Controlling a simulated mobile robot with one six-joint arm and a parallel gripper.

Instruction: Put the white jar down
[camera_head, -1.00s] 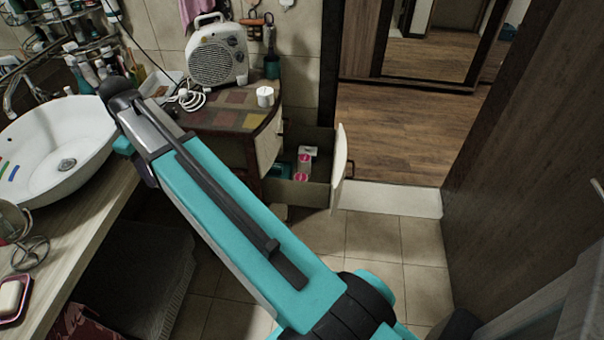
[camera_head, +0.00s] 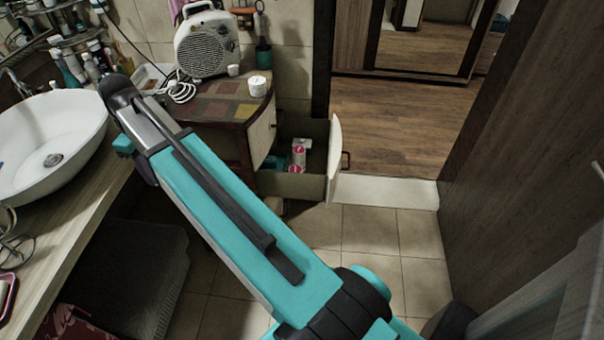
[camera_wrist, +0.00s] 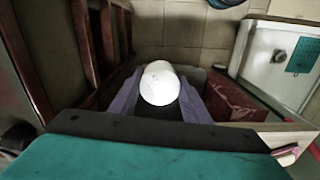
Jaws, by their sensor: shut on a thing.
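A white jar (camera_wrist: 160,80) shows from above in the middle of the wrist view, between the two pale purple-grey fingers of my gripper (camera_wrist: 160,95). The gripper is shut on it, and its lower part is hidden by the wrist. What lies directly under the held jar is hidden.
A checkered-top cabinet (camera_head: 215,108) carries a fan heater (camera_head: 207,46), a cable and a white container (camera_head: 258,88). Its drawer (camera_head: 293,187) stands open with things inside. A white basin (camera_head: 25,160) is at left. Tiled floor (camera_head: 370,232) is clear at right.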

